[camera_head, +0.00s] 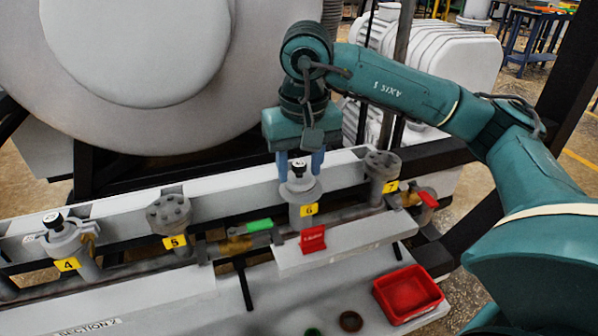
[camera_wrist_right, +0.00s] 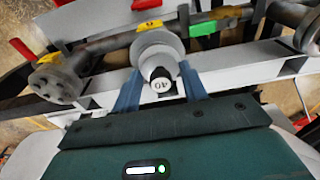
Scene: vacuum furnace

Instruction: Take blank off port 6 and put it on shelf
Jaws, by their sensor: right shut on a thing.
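The port 6 pipe (camera_head: 303,212) stands upright behind its yellow "6" label, with a wide grey flange on top. The blank (camera_head: 299,171), a small light piece with a black top, sits at this flange. My right gripper (camera_head: 300,165) points down with its blue fingers shut on the blank from both sides. In the right wrist view, the blank (camera_wrist_right: 161,84) shows a "40" mark and lies between the fingertips (camera_wrist_right: 163,88). I cannot tell whether it is still seated. A pale shelf (camera_head: 270,312) runs along the front below the ports. My left gripper is not in view.
Bolted ports 5 (camera_head: 172,214) and 7 (camera_head: 382,170) flank port 6; port 4 (camera_head: 62,240) has a black knob. A red tag (camera_head: 312,239) and green handle (camera_head: 259,225) are close by. A red bin (camera_head: 408,293) and two rings occupy the shelf's right part.

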